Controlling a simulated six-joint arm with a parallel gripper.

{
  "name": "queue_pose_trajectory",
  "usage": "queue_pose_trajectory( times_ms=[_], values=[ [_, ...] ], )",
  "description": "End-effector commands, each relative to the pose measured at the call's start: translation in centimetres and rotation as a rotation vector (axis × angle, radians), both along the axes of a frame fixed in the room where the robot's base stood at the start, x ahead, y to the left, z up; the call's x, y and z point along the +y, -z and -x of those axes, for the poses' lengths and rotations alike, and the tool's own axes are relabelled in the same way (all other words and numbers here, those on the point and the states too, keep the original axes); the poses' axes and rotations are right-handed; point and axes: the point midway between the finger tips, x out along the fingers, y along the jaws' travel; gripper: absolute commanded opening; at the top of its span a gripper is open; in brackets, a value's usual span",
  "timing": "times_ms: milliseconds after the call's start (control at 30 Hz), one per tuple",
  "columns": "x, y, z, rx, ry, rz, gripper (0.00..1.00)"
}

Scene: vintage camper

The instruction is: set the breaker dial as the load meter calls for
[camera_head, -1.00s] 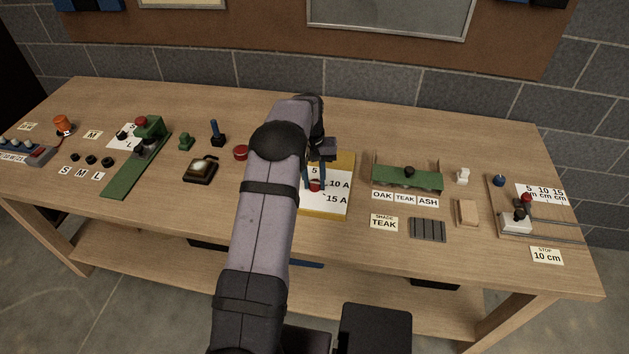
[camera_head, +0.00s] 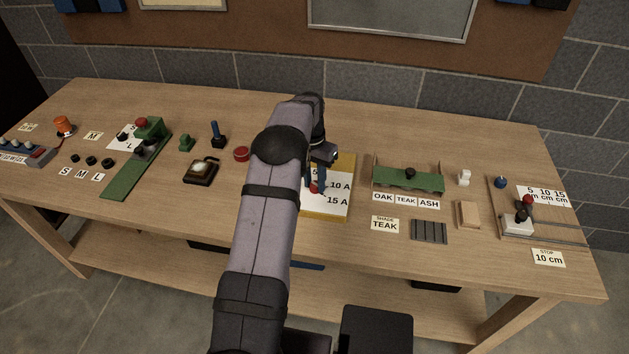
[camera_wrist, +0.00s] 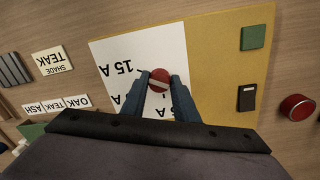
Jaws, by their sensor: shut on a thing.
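The breaker dial (camera_head: 314,188) is a small red knob on a white card marked 5, 10 A and 15 A, set on a yellow board (camera_head: 326,217). In the wrist view the dial (camera_wrist: 159,76) has a white stripe, which slants slightly. I cannot tell which mark the stripe picks out. My gripper (camera_wrist: 160,84) is shut on the dial, one blue finger on each side. The fingers and arm hide part of the card. A dark meter box (camera_head: 201,170) with a pale face stands left of my arm; its reading is too small to make out.
A red button (camera_head: 241,153) stands left of my arm. In the wrist view, a green square (camera_wrist: 254,38) and a black switch (camera_wrist: 248,97) sit on the yellow board. A green block fixture (camera_head: 408,180) stands to the right. Bare wood lies behind the board.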

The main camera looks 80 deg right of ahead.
Motion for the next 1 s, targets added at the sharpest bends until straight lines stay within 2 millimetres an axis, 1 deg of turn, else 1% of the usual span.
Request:
queue_pose_trajectory(
  times_ms=[267, 300, 333, 367, 633, 733, 867, 1000],
  values=[
    [-0.2, -0.2, 0.0, 0.0, 0.002, 0.006, 0.05],
    [-0.2, -0.2, 0.0, 0.0, 0.002, 0.006, 0.37],
    [-0.2, -0.2, 0.0, 0.0, 0.002, 0.006, 0.44],
    [-0.2, -0.2, 0.0, 0.0, 0.002, 0.006, 0.46],
    [-0.1, -0.1, 0.0, 0.0, 0.001, 0.002, 0.46],
    [-0.1, -0.4, 0.0, 0.0, 0.0, 0.003, 0.46],
    [-0.2, -1.4, -0.1, 0.0, 0.0, 0.005, 0.46],
    [-0.2, -3.3, -0.1, 0.0, 0.001, 0.008, 0.46]
  ],
)
